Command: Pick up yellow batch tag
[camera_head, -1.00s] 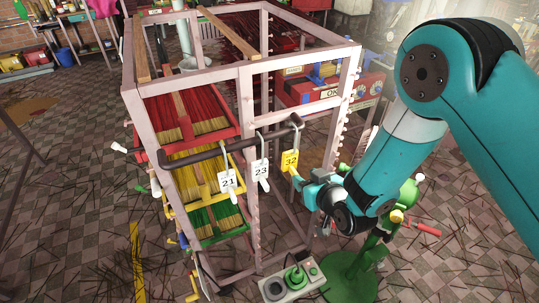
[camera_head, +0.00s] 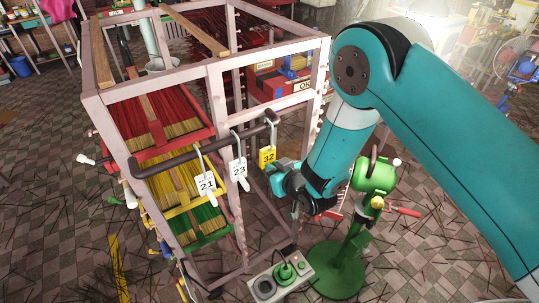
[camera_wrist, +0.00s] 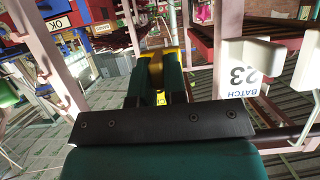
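The yellow batch tag (camera_head: 267,157), numbered 32, hangs by a hook from the dark rod on the pink frame, at the right end of a row of tags. My gripper (camera_head: 275,178) is right at it, from the lower right, and covers its handle. In the wrist view, the two green fingers of my gripper (camera_wrist: 158,78) are close together, with yellow parts of the tag (camera_wrist: 158,98) showing between them and around their tips. I cannot tell whether the fingers press on it.
White tags 23 (camera_head: 238,170) and 21 (camera_head: 206,185) hang to the left on the dark rod (camera_head: 180,160). Tag 23 is close beside my gripper in the wrist view. A green machine (camera_head: 372,175) on a stand and a grey control box (camera_head: 280,275) stand below and right.

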